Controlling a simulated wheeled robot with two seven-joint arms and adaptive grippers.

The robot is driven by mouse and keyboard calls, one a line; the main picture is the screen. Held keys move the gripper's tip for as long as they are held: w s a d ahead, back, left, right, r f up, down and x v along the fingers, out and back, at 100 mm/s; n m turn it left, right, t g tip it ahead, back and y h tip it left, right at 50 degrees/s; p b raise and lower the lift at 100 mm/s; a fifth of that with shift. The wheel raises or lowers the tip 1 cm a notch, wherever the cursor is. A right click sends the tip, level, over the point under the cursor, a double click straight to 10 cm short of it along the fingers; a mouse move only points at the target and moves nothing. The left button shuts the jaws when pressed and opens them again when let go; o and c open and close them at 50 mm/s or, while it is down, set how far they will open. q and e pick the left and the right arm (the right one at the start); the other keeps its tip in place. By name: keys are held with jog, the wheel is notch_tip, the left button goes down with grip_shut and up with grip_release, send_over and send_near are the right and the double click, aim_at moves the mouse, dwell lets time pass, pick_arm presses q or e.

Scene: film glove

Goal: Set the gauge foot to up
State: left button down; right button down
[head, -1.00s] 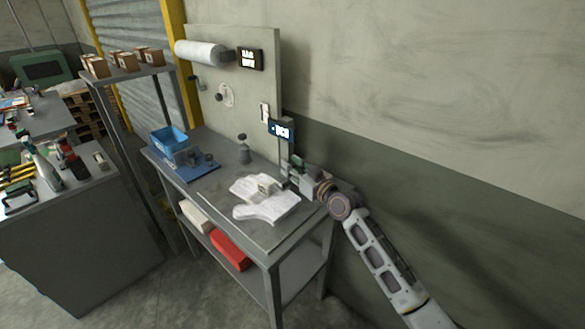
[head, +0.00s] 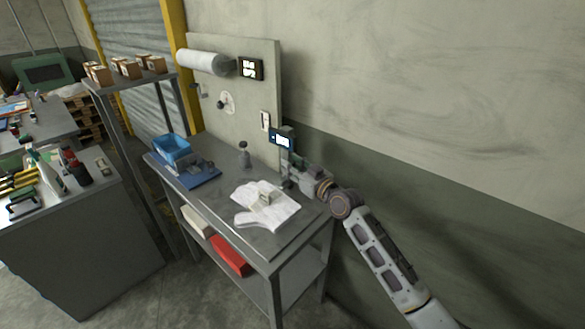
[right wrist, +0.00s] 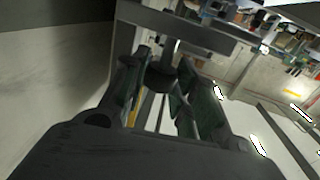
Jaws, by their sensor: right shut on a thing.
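The gauge stands at the back right of the workbench, with a blue-lit display (head: 283,138) on top of a thin upright post. My right gripper (head: 290,174) reaches in from the right, low beside the post. In the right wrist view its two dark green fingers (right wrist: 163,92) are closed around a small dark round part (right wrist: 161,76), which looks like part of the gauge's foot. A grey bar crosses above them. The foot's setting is too small to tell in the head view, and the gripper partly hides it. My left gripper is not in view.
White gloves or film (head: 265,206) lie on the bench in front of the gauge. A panel with a white roll (head: 202,62) rises behind.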

jog(key=shift+r, duration=0.2)
jog(key=c, duration=1.5)
grip_release()
jog(key=o, duration=0.4)
jog(key=shift+f, duration=0.1)
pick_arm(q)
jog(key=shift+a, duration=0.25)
pick_arm(e)
jog(key=v, duration=1.2)
